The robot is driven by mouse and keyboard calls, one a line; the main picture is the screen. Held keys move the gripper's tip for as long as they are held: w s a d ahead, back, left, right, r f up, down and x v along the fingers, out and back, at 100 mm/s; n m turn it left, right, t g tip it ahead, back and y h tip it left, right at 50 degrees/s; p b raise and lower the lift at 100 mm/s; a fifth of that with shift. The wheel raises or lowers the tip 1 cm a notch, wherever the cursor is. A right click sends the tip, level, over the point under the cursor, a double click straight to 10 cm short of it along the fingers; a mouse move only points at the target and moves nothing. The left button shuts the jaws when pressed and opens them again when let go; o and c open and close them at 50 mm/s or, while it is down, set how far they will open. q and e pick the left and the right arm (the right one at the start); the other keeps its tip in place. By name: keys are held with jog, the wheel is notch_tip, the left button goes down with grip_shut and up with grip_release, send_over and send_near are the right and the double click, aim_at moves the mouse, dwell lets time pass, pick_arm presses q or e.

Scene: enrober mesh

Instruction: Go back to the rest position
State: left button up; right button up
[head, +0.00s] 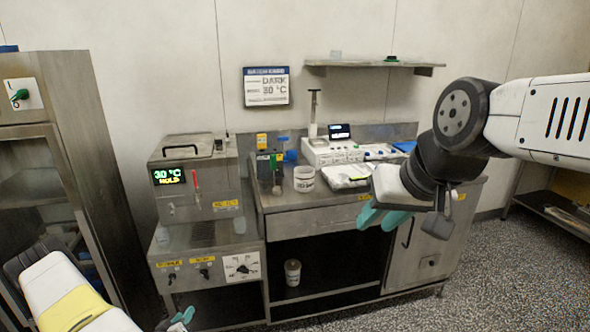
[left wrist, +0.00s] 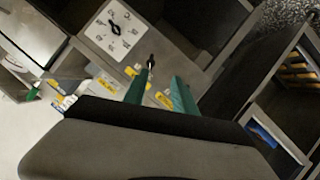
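My left gripper (head: 182,318) shows only its teal fingertips at the bottom edge of the head view, low in front of the steel machine. In the left wrist view its two teal fingers (left wrist: 160,92) stand apart with nothing held between them. A small black switch lever shows beyond the fingertips; I cannot tell how close it is. My right gripper (head: 383,217) hangs in front of the counter's right part. Its teal fingers are spread, with no object seen between them.
The steel machine (head: 196,205) reads "30 °C HOLD" and has a white dial panel (head: 242,267) low in front. The counter (head: 310,200) carries a white tub (head: 304,179) and a white instrument (head: 330,152). A steel cabinet (head: 95,150) stands left. Speckled floor (head: 500,270) is clear at right.

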pick_arm(q)
jog(key=w+a+r+m+g, duration=0.1)
jog(key=w+r+m, duration=0.1)
jog(key=w+r, duration=0.35)
jog(key=w+r+m+g, duration=0.2)
jog(key=w+r, duration=0.1)
jog(key=r, duration=0.6)
jog(key=s+d+r+m+g, duration=0.1)
jog(key=d+r, duration=0.2)
jog(key=r, duration=0.7)
jog(key=d+r+g, duration=0.1)
jog(key=d+r, duration=0.2)
jog(key=r, duration=0.7)
jog(key=s+d+r+m+g, duration=0.1)
jog(key=s+d+r, duration=1.2)
jog(key=s+r, duration=0.3)
jog(key=s+d+r+g+h, duration=0.1)
jog(key=s+d, duration=0.3)
jog(key=s, duration=0.7)
jog(key=shift+d+r+m+h, duration=0.3)
jog(key=shift+r+m+h, duration=0.1)
jog(key=shift+r+h, duration=0.25)
